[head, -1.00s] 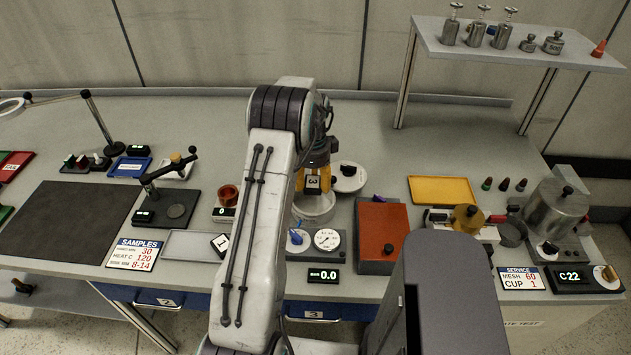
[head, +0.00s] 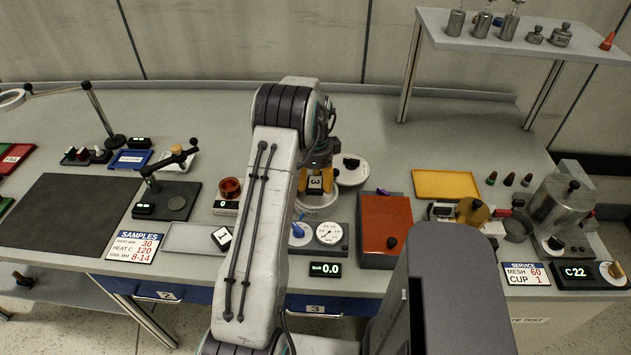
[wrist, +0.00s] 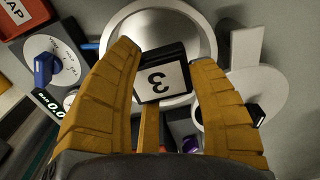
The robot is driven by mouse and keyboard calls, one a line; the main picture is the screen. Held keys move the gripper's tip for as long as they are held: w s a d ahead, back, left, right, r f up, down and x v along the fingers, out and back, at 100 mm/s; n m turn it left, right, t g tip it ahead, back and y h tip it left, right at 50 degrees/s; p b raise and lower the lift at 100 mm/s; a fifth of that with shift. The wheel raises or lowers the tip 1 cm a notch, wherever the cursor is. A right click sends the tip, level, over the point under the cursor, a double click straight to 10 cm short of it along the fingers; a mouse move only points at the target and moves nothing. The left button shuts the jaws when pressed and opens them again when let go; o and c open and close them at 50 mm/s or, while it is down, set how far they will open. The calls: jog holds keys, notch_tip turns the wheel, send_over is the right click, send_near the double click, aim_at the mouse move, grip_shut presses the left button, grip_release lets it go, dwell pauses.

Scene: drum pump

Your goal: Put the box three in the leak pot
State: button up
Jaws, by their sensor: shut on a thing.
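Box three (head: 315,184) is a small black block with a white face marked 3. My gripper (head: 316,177) is shut on it, with a yellow finger on each side; the box also shows between the fingers in the wrist view (wrist: 163,82). The leak pot (head: 318,204) appears to be the round, pale open vessel directly under the box. Its wide rim shows in the wrist view (wrist: 207,40), where the box covers part of its opening. I cannot tell whether the box's lower end is inside the rim. My arm hides part of the area to the left.
A white round lid (head: 352,178) with a black knob lies right of the pot. A gauge panel (head: 328,234) with a blue handle stands in front. A red-topped box (head: 386,225) is to the right. Another numbered box (head: 221,237) lies on a tray at left.

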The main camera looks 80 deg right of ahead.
aim_at(315, 200)
jog(key=shift+f+b, duration=2.25)
jog(key=shift+f, duration=0.35)
dwell(2.6)
jog(key=o, duration=1.2)
jog(key=shift+o, duration=0.2)
jog(key=shift+r, duration=0.1)
jog(key=shift+d+r+p, duration=0.2)
jog(key=shift+r+p, duration=0.8)
jog(key=shift+r, duration=0.55)
jog(key=shift+o, duration=0.3)
jog(key=shift+a+r+p, duration=0.2)
jog(key=shift+r+p, duration=1.35)
jog(key=shift+r, duration=0.8)
